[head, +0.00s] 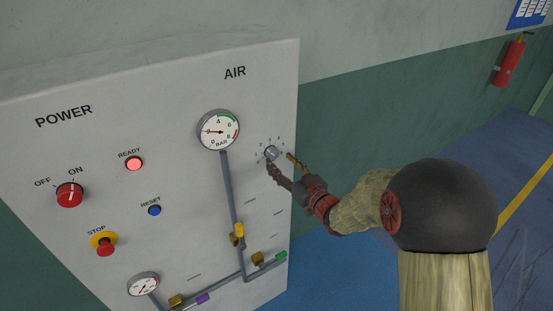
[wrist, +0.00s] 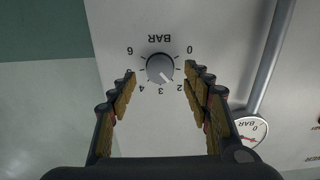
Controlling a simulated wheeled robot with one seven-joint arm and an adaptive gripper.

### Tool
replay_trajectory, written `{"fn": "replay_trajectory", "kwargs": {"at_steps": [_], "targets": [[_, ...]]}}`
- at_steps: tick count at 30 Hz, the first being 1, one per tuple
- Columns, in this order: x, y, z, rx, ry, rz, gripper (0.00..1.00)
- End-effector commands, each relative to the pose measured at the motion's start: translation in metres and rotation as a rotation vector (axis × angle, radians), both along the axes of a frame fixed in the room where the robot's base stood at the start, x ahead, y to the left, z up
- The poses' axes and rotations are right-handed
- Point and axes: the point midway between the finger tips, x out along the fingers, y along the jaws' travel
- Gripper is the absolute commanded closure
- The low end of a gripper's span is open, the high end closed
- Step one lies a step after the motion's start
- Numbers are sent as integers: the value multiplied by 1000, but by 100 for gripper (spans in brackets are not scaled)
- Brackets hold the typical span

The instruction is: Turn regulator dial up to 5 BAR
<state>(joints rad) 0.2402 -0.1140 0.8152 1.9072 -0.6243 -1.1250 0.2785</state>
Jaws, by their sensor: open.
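The regulator dial (wrist: 160,68) is a small grey round knob on the white panel, upside down in the wrist view. Its white pointer mark aims between 2 and 3 on the printed BAR scale. The dial also shows in the head view (head: 271,153), under the AIR label. My gripper (wrist: 160,73) is open, with one finger on each side of the dial and visible gaps between. The left fingertip is by the 5, and the right one covers the 1 mark. In the head view my gripper (head: 279,161) is at the panel's right edge, close to the dial.
A BAR gauge (head: 219,130) with its needle pointing left is left of the dial, above a grey pipe (head: 229,190) with a yellow valve handle (head: 238,235). The POWER side has a red switch (head: 70,194), a stop button (head: 104,244) and a blue reset button (head: 154,210).

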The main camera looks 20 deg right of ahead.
Motion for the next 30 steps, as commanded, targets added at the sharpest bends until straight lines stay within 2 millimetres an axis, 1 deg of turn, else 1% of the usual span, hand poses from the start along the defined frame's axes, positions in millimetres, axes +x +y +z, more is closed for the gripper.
{"fn": "replay_trajectory", "kwargs": {"at_steps": [1, 3, 7, 12, 18, 30], "targets": [[7, 3, -1, 0, 0, 2, 51], [16, 6, -1, 0, 0, 1, 51], [27, 9, 0, 0, 1, 1, 51], [32, 10, 0, 0, 1, -1, 51], [32, 10, 0, 0, 1, -1, 51], [32, 10, 0, 0, 1, -1, 74]]}}
